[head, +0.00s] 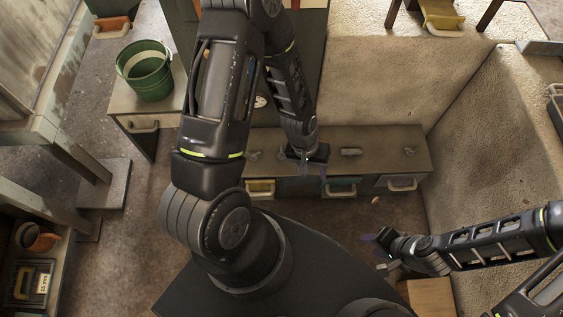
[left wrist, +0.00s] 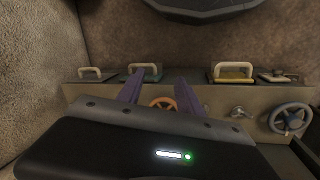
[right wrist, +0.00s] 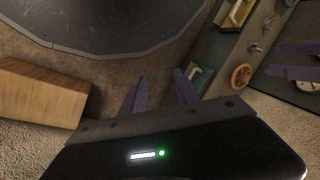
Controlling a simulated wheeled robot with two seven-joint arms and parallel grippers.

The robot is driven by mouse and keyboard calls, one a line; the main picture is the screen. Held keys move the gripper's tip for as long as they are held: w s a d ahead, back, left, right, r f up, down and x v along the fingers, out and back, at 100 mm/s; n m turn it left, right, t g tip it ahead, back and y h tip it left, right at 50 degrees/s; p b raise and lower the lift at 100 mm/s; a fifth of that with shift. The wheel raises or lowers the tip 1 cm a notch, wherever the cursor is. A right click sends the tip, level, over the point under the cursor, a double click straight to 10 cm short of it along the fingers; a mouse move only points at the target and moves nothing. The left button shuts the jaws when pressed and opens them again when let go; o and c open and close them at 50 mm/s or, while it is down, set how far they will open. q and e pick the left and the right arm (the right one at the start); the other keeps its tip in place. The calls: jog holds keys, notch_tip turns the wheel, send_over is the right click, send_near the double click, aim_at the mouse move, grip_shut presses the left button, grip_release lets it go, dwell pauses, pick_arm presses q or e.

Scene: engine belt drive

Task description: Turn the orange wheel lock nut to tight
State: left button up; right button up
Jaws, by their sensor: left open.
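The orange wheel (left wrist: 163,103) sits on the top of a low bench. In the left wrist view it shows between the two purple fingers of my left gripper (left wrist: 159,92), partly hidden by the gripper body. The right wrist view also shows the orange wheel (right wrist: 241,77), with the left gripper's fingers close to it and apart. I cannot tell whether they touch it. In the head view my left gripper (head: 323,166) hides the wheel. My right gripper (head: 381,249) is open and empty, away from the bench; its spread fingers show in the right wrist view (right wrist: 160,92).
A grey wheel (left wrist: 290,118) and a small grey knob (left wrist: 238,112) stand near the orange wheel. A wooden block (right wrist: 40,92) lies near my right gripper. Walls close in behind and right.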

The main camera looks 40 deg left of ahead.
pick_arm(q)
jog(key=w+a+f+n+y+b, duration=0.1)
jog(key=w+a+f+n+b, duration=0.1)
jog(key=w+a+f+b, duration=0.4)
jog(key=n+y+b, duration=0.2)
jog(key=b, duration=0.5)
send_over(281, 153)
jog(key=shift+d+f+g, duration=0.15)
jog(key=shift+f, duration=0.45)
jog(key=shift+d+f+g, duration=0.15)
jog(key=shift+f, duration=0.4)
jog(key=shift+a+r, duration=0.2)
pick_arm(e)
notch_tip(281, 153, down, 16)
jog(key=w+d, duration=0.1)
jog(key=shift+f, duration=0.2)
pick_arm(q)
jog(key=shift+f, duration=0.1)
notch_tip(281, 153, down, 8)
jog(key=b, duration=0.3)
jog(key=shift+r, duration=0.2)
pick_arm(e)
jog(key=f, duration=0.3)
jog(key=shift+w+f, duration=0.25)
jog(key=shift+w, duration=0.1)
pick_arm(q)
jog(key=shift+c, duration=0.4)
grip_shut()
